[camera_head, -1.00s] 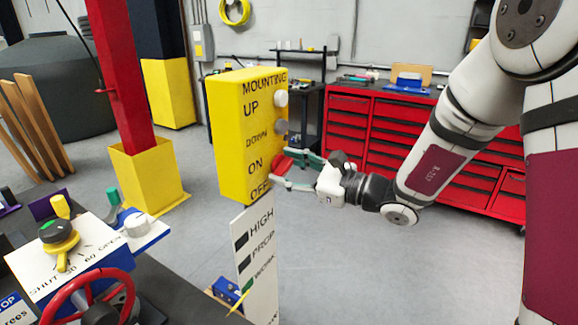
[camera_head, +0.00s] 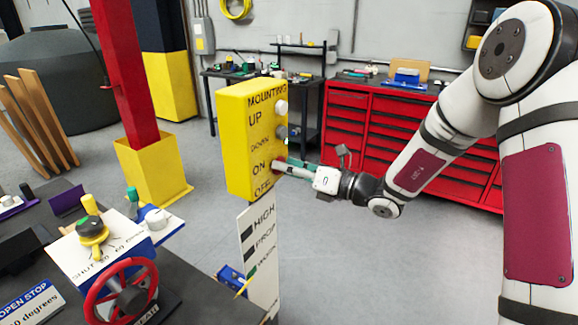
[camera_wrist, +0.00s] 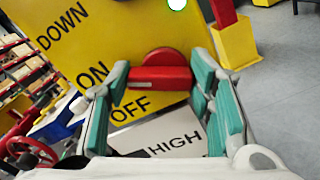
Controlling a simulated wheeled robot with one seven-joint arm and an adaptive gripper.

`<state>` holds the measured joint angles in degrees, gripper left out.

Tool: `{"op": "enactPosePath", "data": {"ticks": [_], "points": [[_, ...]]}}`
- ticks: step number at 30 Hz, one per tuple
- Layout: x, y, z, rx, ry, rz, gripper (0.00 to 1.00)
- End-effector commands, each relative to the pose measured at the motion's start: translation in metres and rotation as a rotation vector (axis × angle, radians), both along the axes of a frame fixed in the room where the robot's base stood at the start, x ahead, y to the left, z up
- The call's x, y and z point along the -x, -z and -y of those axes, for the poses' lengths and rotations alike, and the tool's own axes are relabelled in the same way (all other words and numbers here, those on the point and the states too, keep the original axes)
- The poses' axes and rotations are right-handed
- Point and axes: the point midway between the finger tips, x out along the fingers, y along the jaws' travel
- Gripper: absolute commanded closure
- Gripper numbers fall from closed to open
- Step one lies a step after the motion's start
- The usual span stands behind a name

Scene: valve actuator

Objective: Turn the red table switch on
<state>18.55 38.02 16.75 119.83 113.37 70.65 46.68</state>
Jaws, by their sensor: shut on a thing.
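The red switch (camera_wrist: 160,72) is a round red knob with a raised bar, on the yellow box (camera_head: 238,150) beside the ON and OFF labels. In the wrist view its bar lies roughly level across the picture. My gripper (camera_wrist: 163,77) is shut on the switch, with one green-padded finger on each side of it. In the head view my gripper (camera_head: 281,163) reaches the box's right side from the right, and its fingers hide most of the switch.
A white HIGH/PROP sign (camera_head: 260,255) stands just below the box. A bench with a red handwheel (camera_head: 120,293) is at lower left. A red tool cabinet (camera_head: 400,140) stands behind; open floor lies between.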

Motion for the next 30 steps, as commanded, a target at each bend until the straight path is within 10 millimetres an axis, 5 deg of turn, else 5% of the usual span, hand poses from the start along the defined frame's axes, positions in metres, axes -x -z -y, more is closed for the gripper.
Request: {"op": "enactPosePath", "data": {"ticks": [26,27,30], "points": [[-0.0005,0.0007,0.0004,-0.09,0.0,-0.14,0.8],[-0.0005,0.0007,0.0004,-0.09,0.0,-0.14,0.5],[-0.0006,0.0005,0.0005,-0.09,0.0,-0.14,0.32]]}}
